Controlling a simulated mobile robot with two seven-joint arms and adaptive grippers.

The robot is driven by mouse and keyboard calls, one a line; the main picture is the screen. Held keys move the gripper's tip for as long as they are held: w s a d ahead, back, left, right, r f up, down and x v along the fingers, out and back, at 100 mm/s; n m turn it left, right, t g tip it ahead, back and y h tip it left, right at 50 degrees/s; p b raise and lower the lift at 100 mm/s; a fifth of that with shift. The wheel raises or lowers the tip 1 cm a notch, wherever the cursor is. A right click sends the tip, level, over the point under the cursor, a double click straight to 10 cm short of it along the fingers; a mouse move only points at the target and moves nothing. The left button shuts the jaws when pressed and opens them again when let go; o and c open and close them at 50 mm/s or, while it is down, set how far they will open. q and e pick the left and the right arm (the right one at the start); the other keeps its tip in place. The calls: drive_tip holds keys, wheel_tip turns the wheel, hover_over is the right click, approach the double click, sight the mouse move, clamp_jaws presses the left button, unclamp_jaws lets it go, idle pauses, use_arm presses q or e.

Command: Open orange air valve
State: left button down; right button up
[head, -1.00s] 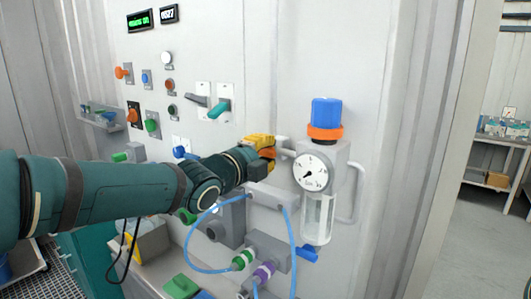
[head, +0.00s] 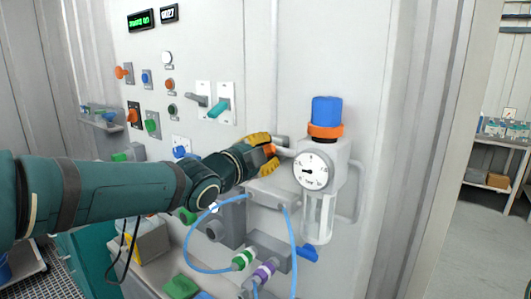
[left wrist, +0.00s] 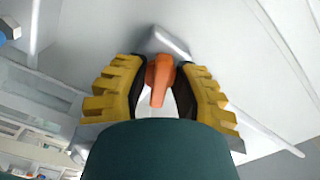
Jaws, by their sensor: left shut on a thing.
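The orange air valve handle (head: 269,149) is on a pipe just left of the round gauge (head: 311,171) in the head view. In the left wrist view the orange handle (left wrist: 158,80) stands between the two yellow fingers. My left gripper (head: 266,153) is shut on this handle; its fingers (left wrist: 158,88) lie on either side of it. The fingers partly hide the valve body in the head view. My right gripper is not in view.
A blue-topped regulator (head: 326,112) with a clear bowl (head: 317,217) stands right of the valve. A looped blue hose (head: 190,247) hangs below my left forearm. A teal lever (head: 219,108) and several knobs are on the panel above left.

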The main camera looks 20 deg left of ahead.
use_arm(q)
drive_tip(key=n, duration=0.5)
drive_tip(key=shift+n+p, duration=0.3)
drive_tip(key=shift+p, duration=0.1)
drive_tip(key=n+p, duration=0.1)
drive_tip(key=n, duration=0.3)
drive_tip(key=shift+n, duration=0.4)
drive_tip(key=c, duration=1)
unclamp_jaws()
drive_tip(key=v, duration=1.2)
